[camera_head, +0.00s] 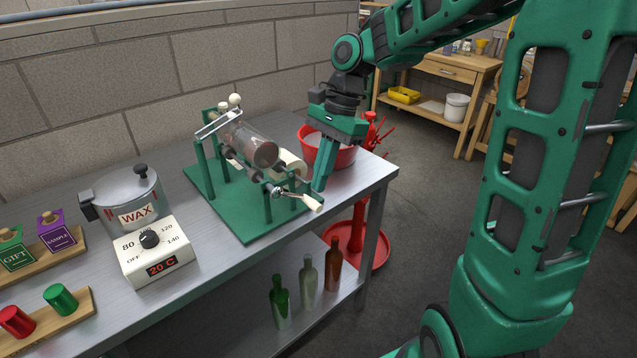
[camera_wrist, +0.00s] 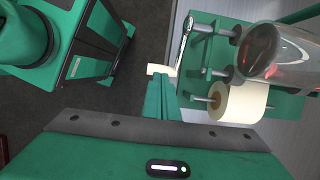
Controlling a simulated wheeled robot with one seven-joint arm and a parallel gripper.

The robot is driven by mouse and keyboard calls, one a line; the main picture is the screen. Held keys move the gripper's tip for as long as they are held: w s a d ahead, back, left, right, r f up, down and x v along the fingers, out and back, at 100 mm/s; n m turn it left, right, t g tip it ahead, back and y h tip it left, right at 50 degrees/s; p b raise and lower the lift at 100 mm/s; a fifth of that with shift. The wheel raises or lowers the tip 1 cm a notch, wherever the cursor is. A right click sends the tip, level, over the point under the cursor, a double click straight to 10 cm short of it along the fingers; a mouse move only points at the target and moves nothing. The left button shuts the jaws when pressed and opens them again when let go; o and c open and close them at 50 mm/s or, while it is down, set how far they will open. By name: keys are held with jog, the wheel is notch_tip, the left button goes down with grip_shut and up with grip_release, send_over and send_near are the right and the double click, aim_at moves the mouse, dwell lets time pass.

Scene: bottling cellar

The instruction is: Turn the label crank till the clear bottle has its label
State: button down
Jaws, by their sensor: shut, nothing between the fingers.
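The clear bottle (camera_head: 250,145) lies on its side on rollers in the green labelling machine (camera_head: 222,212); it also shows in the wrist view (camera_wrist: 285,58). I see bare glass on its visible part. A white label roll (camera_head: 292,166) is beside it, larger in the wrist view (camera_wrist: 240,103). The label crank (camera_head: 290,194) has a metal arm and a cream handle (camera_head: 313,203), pointing toward the front right. My gripper (camera_head: 320,187) points down, shut and empty, with its fingertips just above and behind the handle. In the wrist view the fingers (camera_wrist: 163,95) are close to the handle; contact cannot be told.
A red bucket (camera_head: 328,152) stands behind my gripper. A wax pot (camera_head: 128,195) and its control box (camera_head: 155,252) stand left of the machine. Several bottles (camera_head: 307,281) stand on the shelf below. The bench front between control box and crank is clear.

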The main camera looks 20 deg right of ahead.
jog(key=shift+x, duration=0.85)
